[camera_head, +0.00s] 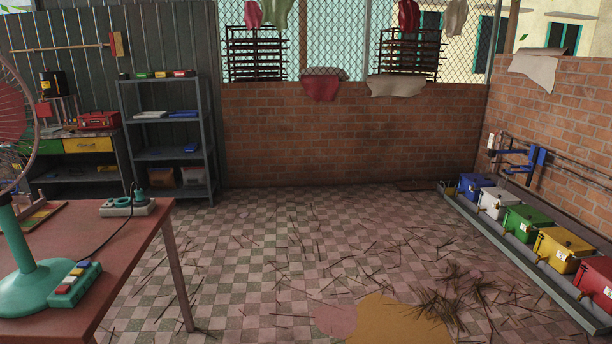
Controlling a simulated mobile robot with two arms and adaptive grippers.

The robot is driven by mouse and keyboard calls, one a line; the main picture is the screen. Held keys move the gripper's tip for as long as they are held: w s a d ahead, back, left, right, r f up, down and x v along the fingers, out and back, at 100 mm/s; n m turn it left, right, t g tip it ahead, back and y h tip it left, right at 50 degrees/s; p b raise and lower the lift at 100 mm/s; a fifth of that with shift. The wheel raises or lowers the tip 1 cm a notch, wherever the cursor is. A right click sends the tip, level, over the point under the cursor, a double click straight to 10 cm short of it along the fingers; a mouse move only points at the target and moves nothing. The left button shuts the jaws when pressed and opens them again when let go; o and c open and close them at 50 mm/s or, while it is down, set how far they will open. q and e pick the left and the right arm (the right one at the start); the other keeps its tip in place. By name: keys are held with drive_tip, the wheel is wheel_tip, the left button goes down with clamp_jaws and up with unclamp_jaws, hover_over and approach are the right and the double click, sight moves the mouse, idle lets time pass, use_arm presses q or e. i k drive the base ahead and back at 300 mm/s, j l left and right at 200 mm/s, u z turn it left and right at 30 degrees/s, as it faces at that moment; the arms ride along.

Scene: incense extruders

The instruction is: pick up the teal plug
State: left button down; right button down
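The teal plug (139,194) is small in the head view. It sits upright on a pale power strip (127,208) at the far right part of the red table (125,240), and looks seated in it. A dark cord runs from near the strip toward the teal fan base (35,285) at the table's front left. Neither of my grippers is in view.
A teal button box (75,284) sits by the fan base. A grey shelf (168,120) and workbench (75,150) stand behind the table. Colored bins (525,221) line the right wall. Scattered incense sticks (455,297) lie on the otherwise open tiled floor.

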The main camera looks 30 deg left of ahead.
sight(140, 196)
drive_tip(key=u, duration=2.35)
drive_tip(key=i+l+u, duration=0.25)
drive_tip(key=u, duration=0.2)
drive_tip(key=i+l+u, duration=0.2)
drive_tip(key=l+u, duration=0.2)
